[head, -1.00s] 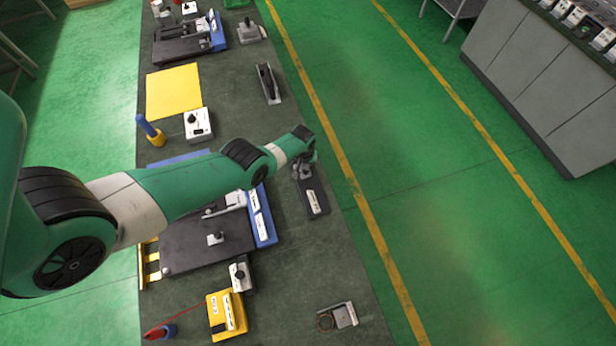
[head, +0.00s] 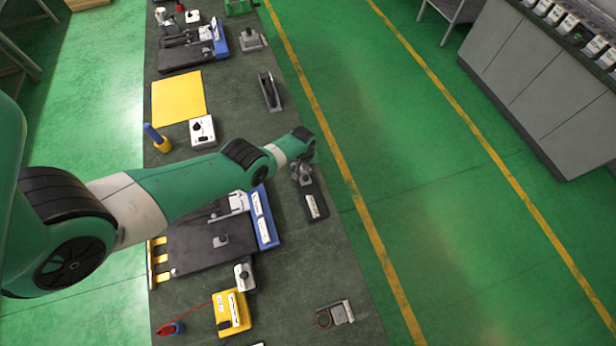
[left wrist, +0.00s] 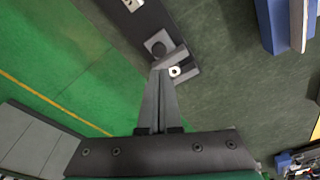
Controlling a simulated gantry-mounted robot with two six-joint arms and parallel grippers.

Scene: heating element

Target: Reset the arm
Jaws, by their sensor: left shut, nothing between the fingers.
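My left arm reaches in from the left across the workbench (head: 290,270). Its gripper (head: 303,166) points down at the bench's right part, just above or at the far end of a dark narrow fixture (head: 314,204) with a white label. In the left wrist view the two fingers (left wrist: 163,73) are together with nothing between them. Their tips overlap the fixture's grey block (left wrist: 160,46) and a metal part with a white ring (left wrist: 177,71); I cannot tell whether they touch. My right gripper is not in view.
A dark plate with a blue edge block (head: 264,222) lies under and beside my arm. A yellow box (head: 232,313), yellow sheet (head: 178,97), white control box (head: 202,131) and blue-handled tool (head: 156,138) stand on the bench.

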